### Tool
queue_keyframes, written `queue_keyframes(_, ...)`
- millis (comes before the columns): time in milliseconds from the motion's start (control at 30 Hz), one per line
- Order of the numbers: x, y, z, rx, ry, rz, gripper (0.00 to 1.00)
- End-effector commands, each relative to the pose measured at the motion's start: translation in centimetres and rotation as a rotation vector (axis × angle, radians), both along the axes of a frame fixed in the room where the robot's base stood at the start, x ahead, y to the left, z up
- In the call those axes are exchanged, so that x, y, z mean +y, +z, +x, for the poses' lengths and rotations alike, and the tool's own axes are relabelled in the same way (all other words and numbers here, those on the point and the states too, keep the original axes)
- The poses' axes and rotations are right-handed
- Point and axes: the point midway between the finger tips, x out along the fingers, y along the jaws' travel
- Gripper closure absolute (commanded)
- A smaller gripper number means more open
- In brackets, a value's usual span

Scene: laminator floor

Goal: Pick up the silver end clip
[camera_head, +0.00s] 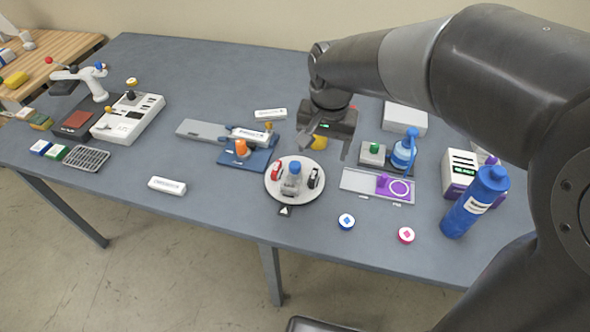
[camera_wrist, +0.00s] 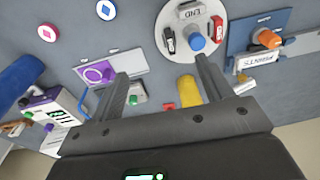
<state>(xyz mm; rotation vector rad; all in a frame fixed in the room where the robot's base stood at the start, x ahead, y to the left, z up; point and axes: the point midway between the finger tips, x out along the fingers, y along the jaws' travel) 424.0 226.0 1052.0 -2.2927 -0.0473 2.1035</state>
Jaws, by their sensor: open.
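A round white dish (camera_head: 271,192) stands near the table's front middle. It holds a red clip (camera_head: 277,170), a black clip (camera_head: 314,178) and a silver-grey piece (camera_head: 291,186) with a blue knob. This piece looks like the silver end clip, but its shape is partly hidden. My gripper (camera_head: 326,146) is open and empty above the table, behind and right of the dish. Its fingers (camera_wrist: 162,68) also show in the wrist view.
A yellow object (camera_head: 319,142) is under my gripper. A blue fixture with an orange knob (camera_head: 241,148) stands left of the dish.

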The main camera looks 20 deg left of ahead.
Motion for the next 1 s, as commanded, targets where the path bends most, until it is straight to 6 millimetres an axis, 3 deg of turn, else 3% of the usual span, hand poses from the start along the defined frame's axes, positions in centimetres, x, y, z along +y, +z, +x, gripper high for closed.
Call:
queue_keyframes(33,1.9,-1.1,0.1,0.024,0.007,-0.010,0.27)
queue_keyframes(100,3.8,-2.3,0.2,0.046,0.006,-0.021,0.27)
queue_keyframes(300,7.0,-4.5,0.1,0.082,0.002,-0.040,0.27)
queue_keyframes(1000,7.4,-12.6,-0.5,0.090,0.000,-0.045,0.27)
